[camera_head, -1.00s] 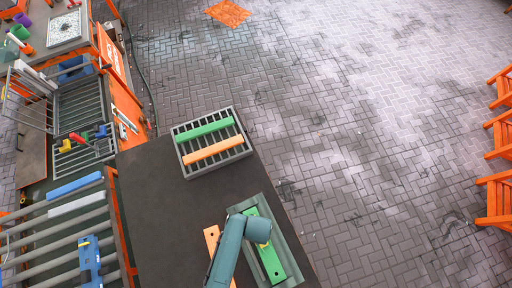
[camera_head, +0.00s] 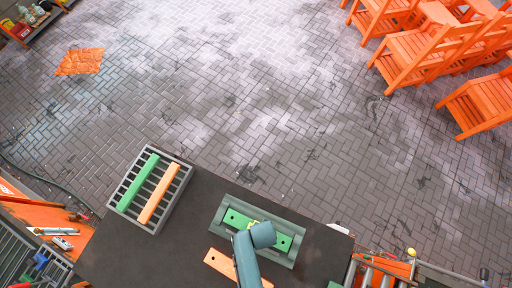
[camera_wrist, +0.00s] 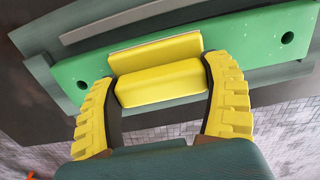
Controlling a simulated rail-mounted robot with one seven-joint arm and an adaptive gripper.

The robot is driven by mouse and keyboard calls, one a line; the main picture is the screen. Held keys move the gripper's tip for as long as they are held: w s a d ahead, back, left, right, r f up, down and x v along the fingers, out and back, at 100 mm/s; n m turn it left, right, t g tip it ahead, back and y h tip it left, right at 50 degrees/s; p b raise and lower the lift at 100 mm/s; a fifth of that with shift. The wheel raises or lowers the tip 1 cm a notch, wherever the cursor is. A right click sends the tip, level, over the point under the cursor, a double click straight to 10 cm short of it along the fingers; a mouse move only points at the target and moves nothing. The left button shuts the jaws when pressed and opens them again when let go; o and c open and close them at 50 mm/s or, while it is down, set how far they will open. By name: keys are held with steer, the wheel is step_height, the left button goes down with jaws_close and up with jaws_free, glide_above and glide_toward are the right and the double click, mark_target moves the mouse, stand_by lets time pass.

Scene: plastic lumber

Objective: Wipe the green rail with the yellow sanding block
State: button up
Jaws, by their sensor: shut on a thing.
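The green rail (camera_head: 284,241) lies in a grey-green holder (camera_head: 219,224) on the dark tabletop. It spans the wrist view (camera_wrist: 265,37), with dark holes near its ends and small pale specks on its right part. The yellow sanding block (camera_wrist: 160,82) sits over the middle of the rail and appears to touch it. My gripper (camera_wrist: 158,68) is shut on the block, with one yellow finger at each end. In the head view my arm hides most of the block and part of the rail.
A grey slatted rack (camera_head: 124,209) holds another green bar (camera_head: 138,181) and an orange bar (camera_head: 158,194). An orange board (camera_head: 221,263) with holes lies beside the holder, partly under my arm. Orange chairs (camera_head: 408,57) stand on the floor beyond.

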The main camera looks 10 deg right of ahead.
steer(key=shift+s+d+p, duration=0.6)
steer(key=shift+s+d, duration=0.8)
steer(key=shift+d, duration=0.3)
step_height(320, 180, up, 3)
steer(key=shift+w+f+p, duration=0.15)
steer(key=shift+p, duration=0.8)
steer(key=shift+w+r, duration=0.1)
steer(key=shift+r, duration=1.65)
steer(key=shift+r, duration=1.5)
